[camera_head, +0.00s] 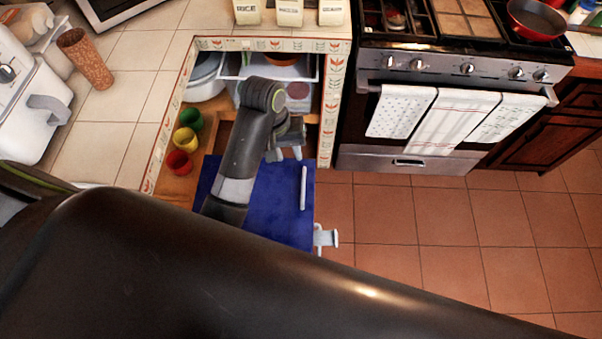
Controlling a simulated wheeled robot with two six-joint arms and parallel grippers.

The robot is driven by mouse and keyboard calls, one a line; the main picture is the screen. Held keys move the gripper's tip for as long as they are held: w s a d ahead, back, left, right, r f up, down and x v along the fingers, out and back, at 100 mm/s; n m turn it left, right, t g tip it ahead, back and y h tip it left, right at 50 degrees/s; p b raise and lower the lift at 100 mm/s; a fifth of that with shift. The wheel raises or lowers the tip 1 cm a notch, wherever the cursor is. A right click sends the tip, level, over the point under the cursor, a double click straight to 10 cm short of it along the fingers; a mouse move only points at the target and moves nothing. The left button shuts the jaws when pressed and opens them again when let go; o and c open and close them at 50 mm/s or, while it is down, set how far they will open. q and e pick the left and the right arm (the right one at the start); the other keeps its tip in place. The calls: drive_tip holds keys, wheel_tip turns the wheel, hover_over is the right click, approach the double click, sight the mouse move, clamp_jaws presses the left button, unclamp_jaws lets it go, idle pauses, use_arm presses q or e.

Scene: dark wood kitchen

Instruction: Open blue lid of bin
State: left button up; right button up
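A flat blue panel (284,216), which looks like the bin's lid, lies under my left arm at the mouth of the counter recess. A thin white bar (303,188) runs along its right part. My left gripper (285,154) is above the panel's far part, left of the white bar. Its two pale fingers look apart, with nothing seen between them. Whether they touch the panel cannot be told. My dark arm link hides the panel's near edge, and the bin's body is not clearly visible. My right gripper cannot be made out.
Red, yellow and green cups (186,140) stand left of the panel. The tiled counter edge (329,110) borders the recess on the right. Beyond it stands the oven (440,110) with towels. A small white part (325,237) juts out by the panel's near right corner. Open floor (440,225) lies right.

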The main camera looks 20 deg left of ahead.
sight(303, 187)
use_arm(q)
drive_tip(key=d+f, duration=0.1)
drive_tip(key=f, duration=0.4)
drive_tip(key=d+f+b, duration=0.1)
drive_tip(key=f, duration=0.4)
drive_tip(key=d+f+b, duration=0.1)
drive_tip(key=f, duration=0.4)
drive_tip(key=shift+w+f, duration=0.15)
drive_tip(key=shift+w, duration=0.15)
drive_tip(key=shift+d+f, duration=0.15)
drive_tip(key=shift+f, duration=0.45)
use_arm(e)
wheel_tip(303, 187, down, 3)
drive_tip(key=shift+a+r, duration=0.1)
drive_tip(key=shift+a, duration=0.05)
use_arm(q)
clamp_jaws()
use_arm(e)
drive_tip(key=shift+d, duration=0.25)
